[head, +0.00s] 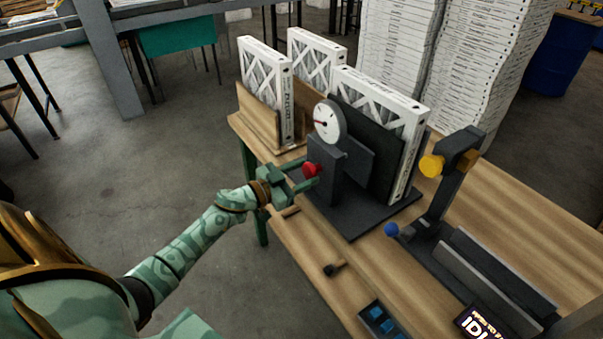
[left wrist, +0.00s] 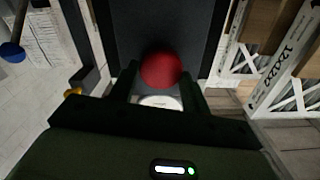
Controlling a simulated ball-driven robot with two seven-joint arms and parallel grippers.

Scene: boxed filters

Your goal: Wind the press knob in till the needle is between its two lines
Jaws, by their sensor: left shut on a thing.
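The red press knob (head: 311,170) sits on the near left side of the dark grey press (head: 338,182). My left gripper (head: 308,180) is at the knob, its fingers shut on it. In the left wrist view the red knob (left wrist: 161,70) lies between the two fingers (left wrist: 162,88). The round white gauge (head: 326,121) stands on top of the press, with a red mark and a dark needle. The needle's place against the two lines is too small to tell. A boxed filter (head: 385,100) stands upright behind the press plate. My right gripper is not in view.
Two more boxed filters (head: 266,85) (head: 315,52) stand at the bench's far left. A dark fixture with a yellow knob (head: 431,165) and a blue knob (head: 391,229) stands to the right. A small dark knob (head: 335,268) and a blue button box (head: 381,319) lie in front.

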